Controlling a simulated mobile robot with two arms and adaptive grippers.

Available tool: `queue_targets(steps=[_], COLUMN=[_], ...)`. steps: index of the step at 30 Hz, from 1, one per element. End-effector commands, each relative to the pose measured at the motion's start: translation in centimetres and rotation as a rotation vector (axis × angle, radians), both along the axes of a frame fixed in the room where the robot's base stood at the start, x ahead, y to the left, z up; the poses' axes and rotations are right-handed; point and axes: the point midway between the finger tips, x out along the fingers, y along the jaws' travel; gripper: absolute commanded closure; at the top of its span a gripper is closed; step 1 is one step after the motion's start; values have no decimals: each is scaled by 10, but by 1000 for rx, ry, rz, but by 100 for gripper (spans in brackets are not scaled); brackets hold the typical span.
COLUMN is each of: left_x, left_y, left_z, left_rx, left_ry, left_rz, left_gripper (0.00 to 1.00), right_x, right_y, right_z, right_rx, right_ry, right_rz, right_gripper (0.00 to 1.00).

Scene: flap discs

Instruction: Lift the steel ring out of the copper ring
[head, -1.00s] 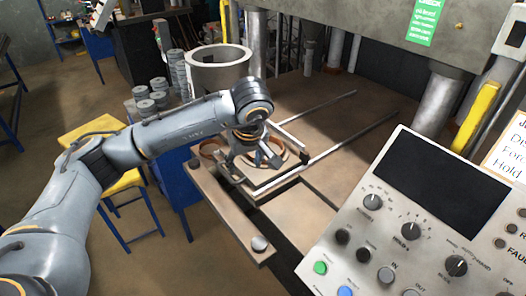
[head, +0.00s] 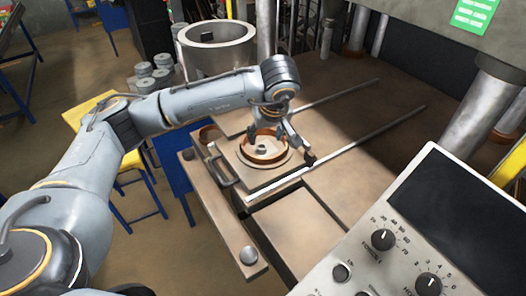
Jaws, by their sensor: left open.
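A copper-coloured ring (head: 262,152) sits on a pale round plate (head: 286,161) on the sliding press plate. A small grey piece shows at the ring's middle. I cannot make out a separate steel ring inside it; the gripper and ring wall may hide it. My left gripper (head: 266,132) is open and points down over the copper ring, its dark fingertips apart at the ring's far rim. I cannot tell whether they touch the ring. My right gripper is not in view.
Another copper-coloured ring (head: 209,133) lies to the left. A large grey cylinder (head: 217,58) stands behind. Two rails (head: 362,139) run back across the press bed. A control panel (head: 400,240) fills the lower right. A press column (head: 484,115) stands at right.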

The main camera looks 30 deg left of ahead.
Motion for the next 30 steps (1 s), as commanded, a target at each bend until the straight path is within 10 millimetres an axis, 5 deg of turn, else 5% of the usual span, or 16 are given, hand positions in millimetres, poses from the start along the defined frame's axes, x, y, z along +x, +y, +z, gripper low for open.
queue_targets(steps=[1,7,18,29,30], left_x=[3,10,28,32,32], left_y=[3,9,24,27,27], left_z=[-15,-31,-70,-76,-76], left_rx=[0,-1,-1,0,0], left_ry=[1,-1,-1,-1,-1], left_rz=[3,2,2,0,0], left_gripper=[46,46,46,46,54], right_x=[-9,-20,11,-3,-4], right_y=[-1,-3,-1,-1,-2], right_z=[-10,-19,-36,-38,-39], right_rx=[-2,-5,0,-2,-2], right_ry=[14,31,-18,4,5], right_rz=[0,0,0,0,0], right_gripper=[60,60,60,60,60])
